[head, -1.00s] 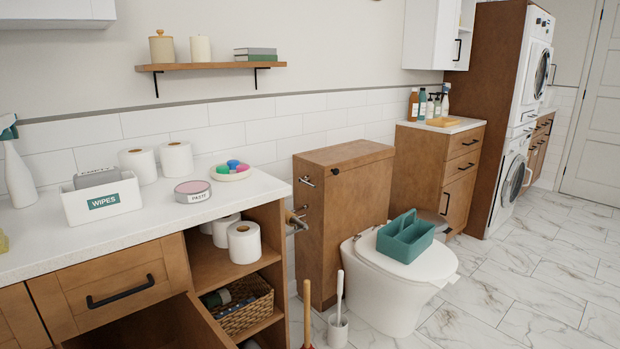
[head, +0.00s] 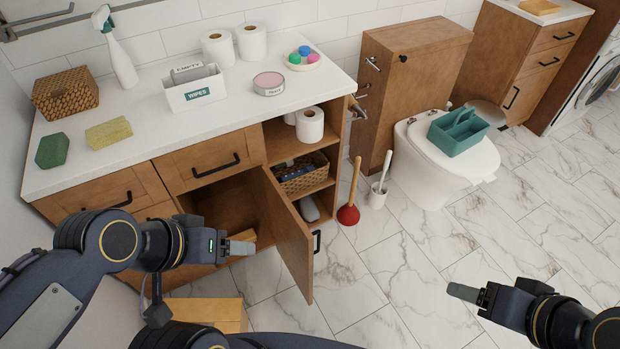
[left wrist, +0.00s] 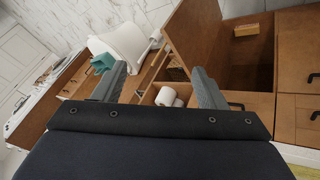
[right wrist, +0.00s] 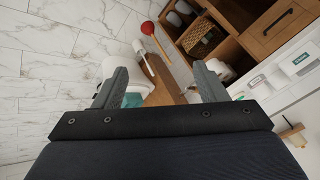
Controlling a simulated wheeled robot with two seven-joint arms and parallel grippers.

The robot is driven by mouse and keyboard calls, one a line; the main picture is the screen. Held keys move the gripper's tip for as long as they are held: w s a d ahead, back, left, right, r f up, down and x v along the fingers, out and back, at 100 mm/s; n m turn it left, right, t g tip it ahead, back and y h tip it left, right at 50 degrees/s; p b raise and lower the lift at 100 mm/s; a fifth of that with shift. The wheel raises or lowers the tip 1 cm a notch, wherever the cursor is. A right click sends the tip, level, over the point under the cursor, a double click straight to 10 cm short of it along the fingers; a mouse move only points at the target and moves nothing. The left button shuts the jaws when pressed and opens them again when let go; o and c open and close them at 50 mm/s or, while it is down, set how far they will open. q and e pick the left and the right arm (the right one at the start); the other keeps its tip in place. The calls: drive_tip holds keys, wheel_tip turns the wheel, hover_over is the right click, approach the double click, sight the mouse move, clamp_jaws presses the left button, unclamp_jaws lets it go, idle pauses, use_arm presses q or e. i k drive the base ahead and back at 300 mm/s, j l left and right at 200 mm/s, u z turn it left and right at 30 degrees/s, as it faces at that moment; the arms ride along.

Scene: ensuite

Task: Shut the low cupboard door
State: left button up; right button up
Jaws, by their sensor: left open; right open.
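The low cupboard door (head: 287,232) stands wide open in the head view, swung out from the wooden vanity cabinet toward me. Its black handle (head: 317,241) is on its outer edge. The cupboard's inside shows left of the door. My left gripper (head: 247,247) is in front of the opening, on the left, inner side of the door; it is open and empty. The door also shows in the left wrist view (left wrist: 200,35), beyond the open fingers. My right gripper (head: 462,292) is open and empty over the floor, well right of the door.
An open shelf with a wicker basket (head: 302,176) adjoins the cupboard. A red plunger (head: 348,214) and a toilet brush (head: 378,193) stand on the floor before the toilet (head: 430,178). A wooden box (head: 205,312) is low in front of the cabinet. The marble floor at right is clear.

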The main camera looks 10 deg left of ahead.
sight(294, 242)
drive_tip(key=i+l+u, duration=0.1)
drive_tip(key=u, duration=1.15)
drive_tip(key=l+u, duration=1)
drive_tip(key=l, duration=0.2)
drive_tip(key=k+l, duration=0.1)
drive_tip(key=l, duration=0.4)
drive_tip(key=k+l+u, duration=0.1)
drive_tip(key=l, duration=0.4)
drive_tip(key=i+z, duration=0.1)
drive_tip(key=z, duration=0.25)
